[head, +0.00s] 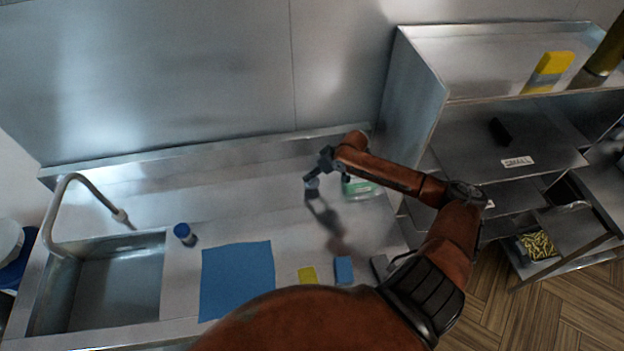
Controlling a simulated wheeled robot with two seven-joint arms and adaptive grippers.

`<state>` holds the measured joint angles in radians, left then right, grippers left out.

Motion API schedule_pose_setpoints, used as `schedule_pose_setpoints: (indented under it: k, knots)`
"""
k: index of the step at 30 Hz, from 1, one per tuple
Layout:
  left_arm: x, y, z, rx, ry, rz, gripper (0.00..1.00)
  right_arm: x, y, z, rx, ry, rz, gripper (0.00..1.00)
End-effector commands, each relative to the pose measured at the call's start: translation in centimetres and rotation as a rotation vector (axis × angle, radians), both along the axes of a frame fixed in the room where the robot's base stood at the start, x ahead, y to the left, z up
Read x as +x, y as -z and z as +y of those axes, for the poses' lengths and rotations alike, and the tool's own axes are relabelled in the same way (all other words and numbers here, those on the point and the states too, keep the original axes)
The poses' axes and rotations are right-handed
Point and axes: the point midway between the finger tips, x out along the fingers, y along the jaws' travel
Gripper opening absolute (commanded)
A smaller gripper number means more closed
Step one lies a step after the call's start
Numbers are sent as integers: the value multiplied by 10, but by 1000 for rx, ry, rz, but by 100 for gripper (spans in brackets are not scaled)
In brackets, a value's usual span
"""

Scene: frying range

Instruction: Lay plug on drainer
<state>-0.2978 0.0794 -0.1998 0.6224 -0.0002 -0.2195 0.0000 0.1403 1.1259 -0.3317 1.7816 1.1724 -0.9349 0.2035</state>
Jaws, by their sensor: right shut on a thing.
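My right gripper (314,179) reaches over the back right of the steel counter. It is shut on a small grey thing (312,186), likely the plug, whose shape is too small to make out. It looks raised above the counter, with a shadow below. The steel drainer surface (185,285) lies right of the sink basin (120,280); I cannot tell its exact limits. My left gripper is out of view.
A blue cloth (237,278) lies mid-counter. A blue-capped container (183,231) stands near the basin, below a curved tap (72,180). A yellow piece (307,275) and blue block (344,270) lie near the front. A green-and-white thing (359,187) sits beside the gripper. Shelves (450,60) rise right.

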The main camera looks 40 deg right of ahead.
Motion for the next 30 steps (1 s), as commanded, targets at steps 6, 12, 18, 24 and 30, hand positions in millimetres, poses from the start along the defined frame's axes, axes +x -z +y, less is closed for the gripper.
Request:
schedule_pose_setpoints:
  k: [6, 12, 18, 24, 30]
  knots:
    - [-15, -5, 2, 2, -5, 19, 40, 3, 24, -1, 2, 2, 3, 0]
    - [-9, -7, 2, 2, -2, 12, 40, 4, 36, -2, -1, 1, 0, 0]
    - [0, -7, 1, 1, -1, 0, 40, 3, 36, -2, 0, 0, 1, 36]
    - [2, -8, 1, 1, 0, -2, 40, 3, 36, -2, -1, 0, 1, 47]
    - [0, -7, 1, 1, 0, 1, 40, 3, 36, -2, -1, 1, 1, 47]
